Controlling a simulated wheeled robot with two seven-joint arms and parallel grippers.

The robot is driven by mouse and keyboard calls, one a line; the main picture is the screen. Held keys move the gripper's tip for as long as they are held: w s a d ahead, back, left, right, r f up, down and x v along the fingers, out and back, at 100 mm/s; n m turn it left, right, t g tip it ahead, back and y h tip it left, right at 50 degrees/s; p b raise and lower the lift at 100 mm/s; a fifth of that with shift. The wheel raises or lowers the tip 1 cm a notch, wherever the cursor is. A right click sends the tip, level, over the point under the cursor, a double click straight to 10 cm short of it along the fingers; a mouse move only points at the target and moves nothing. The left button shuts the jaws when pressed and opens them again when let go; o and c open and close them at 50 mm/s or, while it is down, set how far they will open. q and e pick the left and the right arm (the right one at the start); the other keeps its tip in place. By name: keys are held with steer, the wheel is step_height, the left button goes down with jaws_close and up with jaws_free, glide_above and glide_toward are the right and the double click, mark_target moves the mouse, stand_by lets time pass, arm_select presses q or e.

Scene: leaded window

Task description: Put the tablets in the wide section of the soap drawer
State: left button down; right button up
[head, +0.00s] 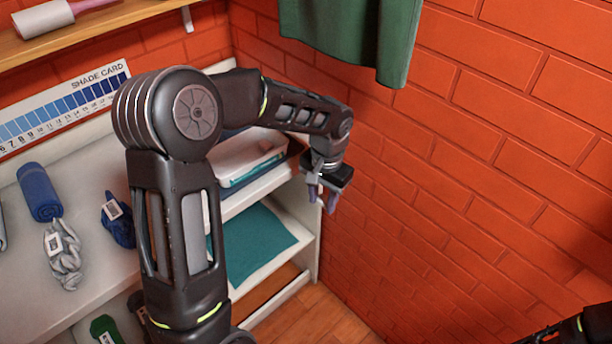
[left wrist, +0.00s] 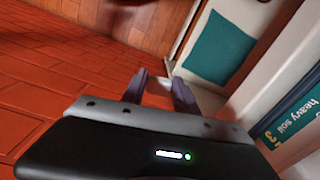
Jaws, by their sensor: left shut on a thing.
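My left gripper (head: 322,198) hangs beside the right end of the white shelf unit, close to the brick wall, with its fingers pointing down. It also shows in the left wrist view (left wrist: 159,82), where its two grey fingers stand a little apart. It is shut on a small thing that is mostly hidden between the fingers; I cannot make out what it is. No soap drawer and no loose tablets can be made out in either view. My right gripper is not in view.
The white shelf unit holds a teal cloth (head: 258,242). A blue roll (head: 39,191) and grey yarn (head: 63,255) lie on its top. A "heavy soil" panel (left wrist: 294,118) is at the right in the wrist view. A green cloth (head: 350,35) hangs above; brick wall lies right.

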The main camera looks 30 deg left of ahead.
arm_select(q)
steer(key=d+f+n, duration=0.1)
steer(key=d+f, duration=0.5)
steer(key=f, duration=0.4)
steer(key=shift+s+f, duration=0.15)
steer(key=shift+f, duration=0.25)
steer(key=shift+d, duration=0.1)
